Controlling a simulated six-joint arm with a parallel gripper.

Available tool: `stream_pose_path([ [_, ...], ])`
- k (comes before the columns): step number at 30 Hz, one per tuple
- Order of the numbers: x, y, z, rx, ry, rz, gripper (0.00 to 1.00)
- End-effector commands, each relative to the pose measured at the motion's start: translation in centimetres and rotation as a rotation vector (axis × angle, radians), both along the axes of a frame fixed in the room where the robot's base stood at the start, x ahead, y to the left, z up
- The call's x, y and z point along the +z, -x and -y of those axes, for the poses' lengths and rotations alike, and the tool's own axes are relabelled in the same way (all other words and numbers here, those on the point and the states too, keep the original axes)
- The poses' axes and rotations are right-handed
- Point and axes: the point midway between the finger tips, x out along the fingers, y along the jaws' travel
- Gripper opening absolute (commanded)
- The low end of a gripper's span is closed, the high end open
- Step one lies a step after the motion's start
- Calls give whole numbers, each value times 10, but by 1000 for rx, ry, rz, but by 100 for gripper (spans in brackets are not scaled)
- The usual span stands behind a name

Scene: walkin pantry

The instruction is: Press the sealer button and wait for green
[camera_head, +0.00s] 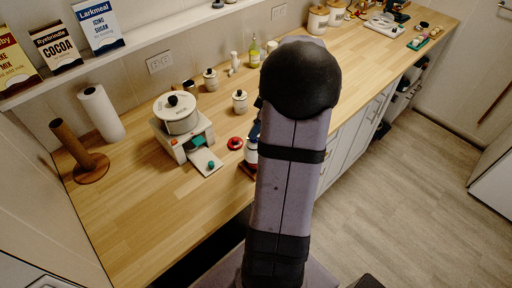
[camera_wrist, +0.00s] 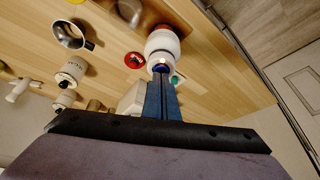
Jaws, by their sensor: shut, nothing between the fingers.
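A small white round-bodied device (camera_wrist: 162,45) on a brown base, possibly the sealer, is straight ahead of my fingers in the wrist view. A small pale bright spot shows at its near end; I cannot tell whether this is a button or a lamp, and I see no green light on it. In the head view the device (camera_head: 251,154) is partly hidden by my arm, with its brown base near the counter's front edge. My gripper (camera_wrist: 160,76) has blue fingers, shut and empty, with tips close to the device's near end; contact cannot be told.
A red round item (camera_head: 235,143) lies beside the device. A white appliance (camera_head: 166,140) with a pot (camera_head: 177,115) stands to the left. Canisters (camera_head: 240,101) and a metal cup (camera_wrist: 70,35) stand nearby. The wooden counter (camera_head: 130,215) is clear at front left.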

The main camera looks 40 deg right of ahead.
Motion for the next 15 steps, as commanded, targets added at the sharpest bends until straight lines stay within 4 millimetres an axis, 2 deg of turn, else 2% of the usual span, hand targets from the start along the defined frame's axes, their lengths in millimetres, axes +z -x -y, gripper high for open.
stream_pose_path([
  [15, 26, 0, 0, 0, 0, 0, 0],
])
